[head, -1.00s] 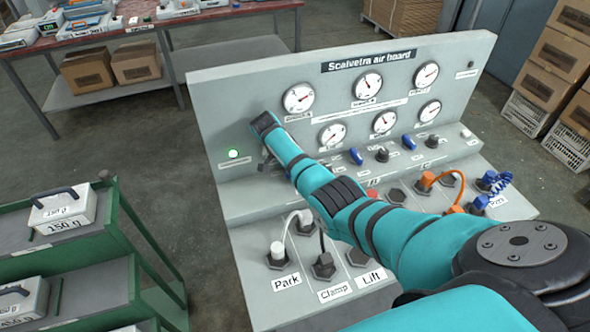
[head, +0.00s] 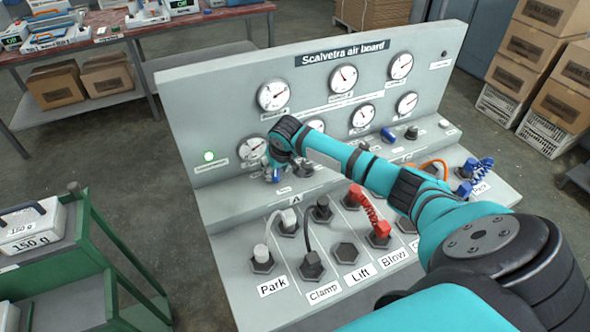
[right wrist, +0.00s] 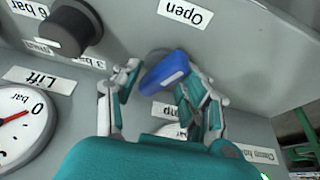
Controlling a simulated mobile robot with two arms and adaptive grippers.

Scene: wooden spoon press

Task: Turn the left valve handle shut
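The left valve handle is a blue lever (right wrist: 166,72) in the right wrist view, sitting slanted on a grey pivot under an "Open" label (right wrist: 186,12). In the head view a bit of blue (head: 276,177) shows at the fingertips. My right gripper (head: 272,171) is at the left end of the board's valve row. In the right wrist view its two fingers (right wrist: 160,92) stand apart on either side of the blue lever. The right finger is close to it or touching; firm contact cannot be told. A label below the lever is partly hidden. My left gripper is not in view.
The grey air board (head: 190,105) carries several gauges and a green lamp (head: 208,156). Another blue valve handle (head: 388,134) is farther right. A black knob (right wrist: 70,28) is beside the lever. Hose plugs and a red coiled hose (head: 370,208) are in front. A green cart (head: 100,235) stands left.

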